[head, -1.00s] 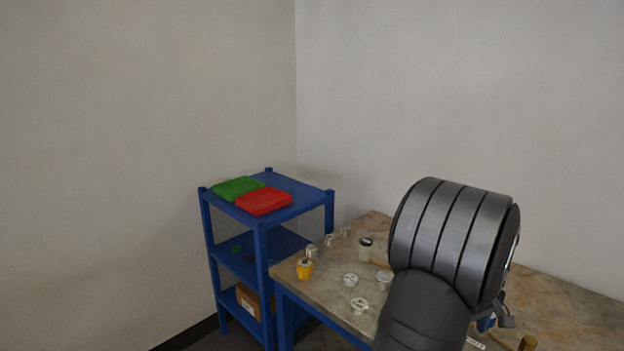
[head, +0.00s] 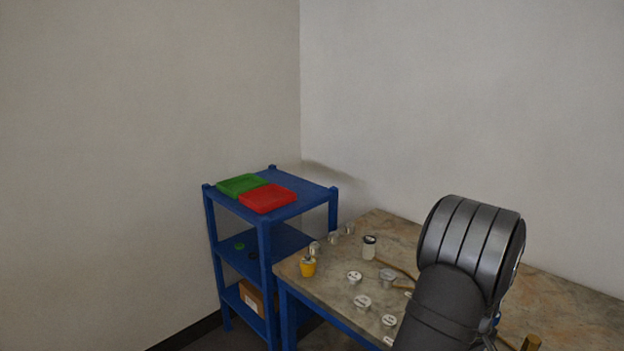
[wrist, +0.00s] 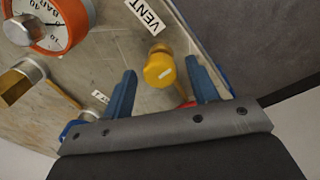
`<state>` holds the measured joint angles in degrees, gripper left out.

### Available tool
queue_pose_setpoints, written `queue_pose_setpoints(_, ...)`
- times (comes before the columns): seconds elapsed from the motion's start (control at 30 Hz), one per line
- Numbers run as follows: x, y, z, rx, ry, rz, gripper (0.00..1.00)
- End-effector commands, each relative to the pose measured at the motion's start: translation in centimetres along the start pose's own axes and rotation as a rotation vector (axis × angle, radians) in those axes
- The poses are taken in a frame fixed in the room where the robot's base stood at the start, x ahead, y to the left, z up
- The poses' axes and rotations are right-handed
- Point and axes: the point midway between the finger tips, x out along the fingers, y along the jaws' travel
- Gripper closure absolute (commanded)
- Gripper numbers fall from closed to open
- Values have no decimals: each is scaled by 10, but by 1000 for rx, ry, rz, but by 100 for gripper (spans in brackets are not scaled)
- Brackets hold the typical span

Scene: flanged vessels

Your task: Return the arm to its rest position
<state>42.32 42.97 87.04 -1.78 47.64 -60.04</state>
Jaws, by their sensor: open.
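My gripper (wrist: 163,92) shows in the wrist view with its two blue fingers apart. Nothing is held between them. A yellow-capped brass fitting (wrist: 159,70) lies beyond the gap between the fingers; I cannot tell how far below it is. In the head view my dark arm stands over the right part of the table, and the gripper is hidden behind it.
The stone-topped table (head: 325,278) carries several pale flanged pieces (head: 362,302), a yellow vessel (head: 308,267) and a dark-lidded jar (head: 369,248). A blue shelf (head: 300,205) holds green (head: 241,185) and red (head: 267,198) trays. The wrist view shows an orange-rimmed gauge (wrist: 50,25) and a VENT label (wrist: 147,14).

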Motion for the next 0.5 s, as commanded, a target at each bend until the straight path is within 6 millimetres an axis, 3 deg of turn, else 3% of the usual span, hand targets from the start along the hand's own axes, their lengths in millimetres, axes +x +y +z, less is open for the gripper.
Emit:
queue_pose_setpoints(0.27,-9,1,0,0,2,3,46)
queue_pose_setpoints(0.5,-48,1,-1,-1,3,5,46)
